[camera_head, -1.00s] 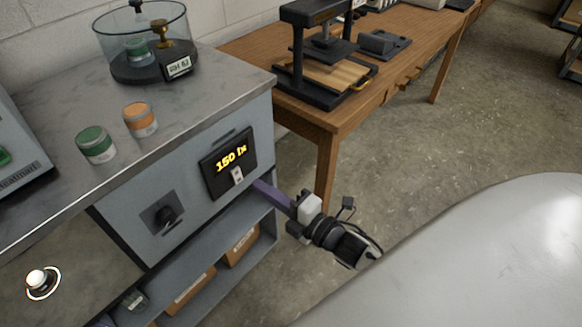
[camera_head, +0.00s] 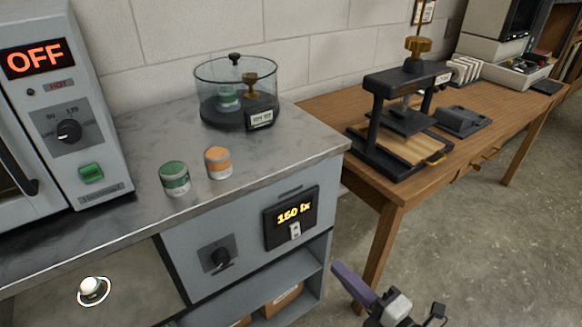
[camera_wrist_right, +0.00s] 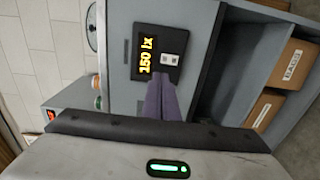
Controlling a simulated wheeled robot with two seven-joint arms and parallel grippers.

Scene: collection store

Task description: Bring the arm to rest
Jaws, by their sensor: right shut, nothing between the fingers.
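My right gripper (camera_head: 340,270) comes in at the bottom of the head view, its purple fingers shut together with nothing between them. It is to the right of and lower than the light panel (camera_head: 291,217), which reads 150 lx in yellow, with a small pale switch (camera_head: 295,231) below the digits. In the right wrist view the purple fingers (camera_wrist_right: 160,84) point toward the panel (camera_wrist_right: 143,57), overlapping its edge in the picture. The gap there is hard to judge. My left gripper is not in view.
The grey cabinet (camera_head: 190,262) has an open shelf with boxes (camera_head: 283,299). On its worktop stand a green jar (camera_head: 174,180), an orange-labelled jar (camera_head: 218,163), a glass chamber (camera_head: 236,100) and an oven reading OFF (camera_head: 60,120). A wooden table (camera_head: 392,188) bears a press (camera_head: 400,125). Floor shows at right.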

